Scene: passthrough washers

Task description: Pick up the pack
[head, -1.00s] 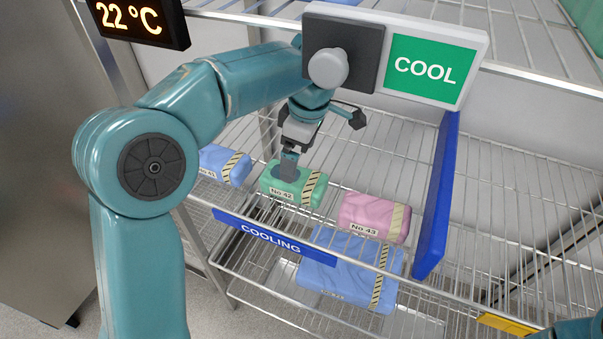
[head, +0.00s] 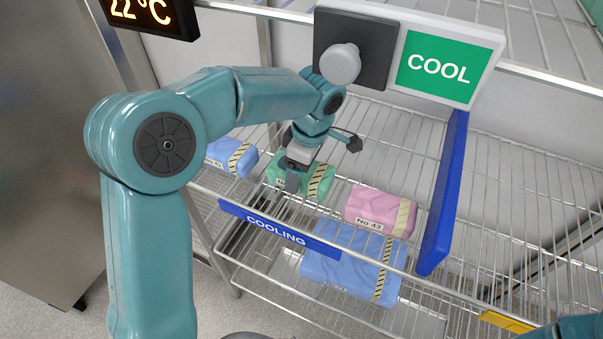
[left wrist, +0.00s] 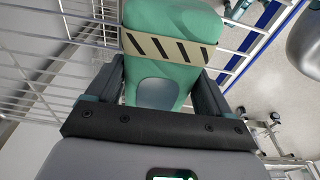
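A green soft pack (head: 319,181) with a cream band striped in black lies on the wire shelf in the head view. Its front label is largely hidden behind my left gripper. My left gripper (head: 290,181) points down over this pack, with a finger in front of its near side. In the left wrist view the green pack (left wrist: 172,25) lies between the two spread fingers of my left gripper (left wrist: 160,85), one on each side. I see no clear squeeze on the pack. My right gripper is out of view.
A blue pack (head: 225,156) lies to the left and a pink pack (head: 375,210) labelled No 43 to the right. A larger blue pack (head: 345,268) is lower down. A blue divider (head: 443,200) stands right of the pink pack. A COOLING strip (head: 275,230) edges the shelf.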

